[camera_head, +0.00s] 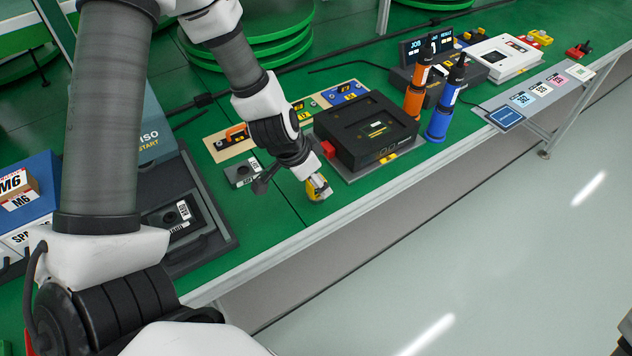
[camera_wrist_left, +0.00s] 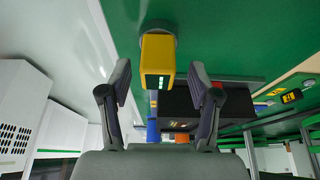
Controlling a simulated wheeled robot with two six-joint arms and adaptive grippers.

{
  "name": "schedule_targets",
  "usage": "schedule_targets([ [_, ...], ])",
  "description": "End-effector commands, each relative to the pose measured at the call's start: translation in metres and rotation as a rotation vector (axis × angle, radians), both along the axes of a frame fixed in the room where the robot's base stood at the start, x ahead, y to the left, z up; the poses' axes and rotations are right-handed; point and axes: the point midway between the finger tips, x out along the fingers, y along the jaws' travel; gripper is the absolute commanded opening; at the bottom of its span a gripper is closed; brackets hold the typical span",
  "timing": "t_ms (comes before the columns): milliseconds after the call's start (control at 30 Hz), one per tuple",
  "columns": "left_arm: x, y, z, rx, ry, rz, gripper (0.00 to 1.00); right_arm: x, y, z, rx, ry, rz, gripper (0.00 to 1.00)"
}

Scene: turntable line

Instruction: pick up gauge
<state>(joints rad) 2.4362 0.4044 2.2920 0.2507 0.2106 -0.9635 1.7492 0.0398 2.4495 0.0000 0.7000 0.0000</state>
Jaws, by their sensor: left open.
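The gauge looks to be a yellow block-shaped device with a small lit display; it stands on a round grey base on the green bench top. In the left wrist view the gauge (camera_wrist_left: 158,52) lies ahead, between and just beyond the fingertips. In the head view the gauge (camera_head: 319,189) is near the front edge of the bench, partly hidden by my left wrist. My left gripper (camera_wrist_left: 160,78) is open and empty, with one finger on each side of the gauge's near end and clear gaps.
A black box fixture (camera_head: 368,130) with a red block on its side stands just right of the gauge. Orange (camera_head: 416,90) and blue (camera_head: 442,108) screwdriver-like tools stand beyond it. A small grey block (camera_head: 243,173) lies left of the gauge. The bench's front edge is close.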

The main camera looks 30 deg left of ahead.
Motion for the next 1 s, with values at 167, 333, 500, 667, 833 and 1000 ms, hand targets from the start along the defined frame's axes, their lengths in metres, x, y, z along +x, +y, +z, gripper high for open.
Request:
schedule_targets([
  [167,0.003,-0.001,-0.005,0.000,0.000,0.000,0.62,0.000,0.000,-0.006,0.000,0.000,0.000,0.00],
  [333,0.002,-0.001,-0.005,0.000,0.000,0.000,0.38,0.000,0.000,-0.005,0.000,0.000,0.000,0.00],
  [500,0.002,-0.001,-0.005,0.000,0.000,0.000,0.00,0.000,0.000,-0.005,0.000,-0.001,0.000,0.00],
  [667,0.002,-0.001,-0.005,0.000,0.000,0.000,0.00,0.000,0.000,-0.005,0.000,0.000,0.000,0.00],
  [833,0.002,-0.001,-0.002,0.000,0.000,0.000,0.00,0.000,0.000,-0.002,0.000,0.000,0.000,0.00],
  [1000,0.003,-0.001,0.015,0.000,-0.001,0.000,0.00,0.000,0.000,0.011,0.000,0.000,0.000,0.00],
])
